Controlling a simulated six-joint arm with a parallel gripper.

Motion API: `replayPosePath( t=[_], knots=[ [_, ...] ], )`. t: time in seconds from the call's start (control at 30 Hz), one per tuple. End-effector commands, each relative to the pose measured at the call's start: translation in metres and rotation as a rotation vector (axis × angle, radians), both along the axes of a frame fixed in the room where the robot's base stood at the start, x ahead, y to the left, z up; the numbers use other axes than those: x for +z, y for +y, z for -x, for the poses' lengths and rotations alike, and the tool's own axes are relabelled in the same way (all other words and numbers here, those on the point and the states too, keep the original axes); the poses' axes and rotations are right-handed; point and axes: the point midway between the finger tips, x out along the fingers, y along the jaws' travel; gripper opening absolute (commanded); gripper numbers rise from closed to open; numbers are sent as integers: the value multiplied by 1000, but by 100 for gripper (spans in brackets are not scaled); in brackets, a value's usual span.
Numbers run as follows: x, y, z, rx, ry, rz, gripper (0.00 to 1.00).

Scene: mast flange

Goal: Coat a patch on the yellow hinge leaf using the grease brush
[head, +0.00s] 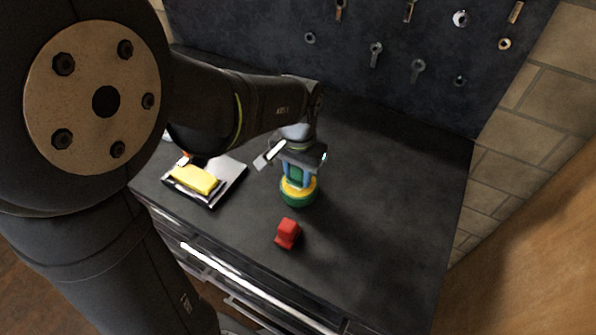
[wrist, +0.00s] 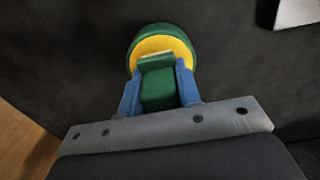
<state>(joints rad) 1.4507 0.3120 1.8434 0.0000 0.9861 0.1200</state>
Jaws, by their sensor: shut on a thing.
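My gripper (head: 298,178) points down over the worktop, its blue fingers shut on a green handle-like block (wrist: 159,90), seemingly the grease brush. It shows in the wrist view between the fingertips (wrist: 158,72). Directly below is a round green pot (head: 299,200) with a yellow top (wrist: 166,45). I cannot tell whether the held block is joined to the pot or stands in it; its lower end is hidden. A flat yellow block (head: 195,179), seemingly the hinge leaf, lies on a metal plate to the left, away from the gripper.
The grey metal plate (head: 233,172) has a dark edge and lies near the worktop's front left. A small red object (head: 287,233) stands in front of the pot. The dark worktop (head: 390,190) is clear on the right. A tool panel (head: 340,60) rises behind.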

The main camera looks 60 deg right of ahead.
Motion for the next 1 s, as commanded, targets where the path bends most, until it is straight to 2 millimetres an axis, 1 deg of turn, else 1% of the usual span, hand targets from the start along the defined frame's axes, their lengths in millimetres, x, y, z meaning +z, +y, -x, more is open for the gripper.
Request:
replayPosePath(
  t=[0.67,1.0],
  knots=[
    [-8,0,0,0,0,0,13],
    [-8,0,0,0,0,0,13]
  ],
)
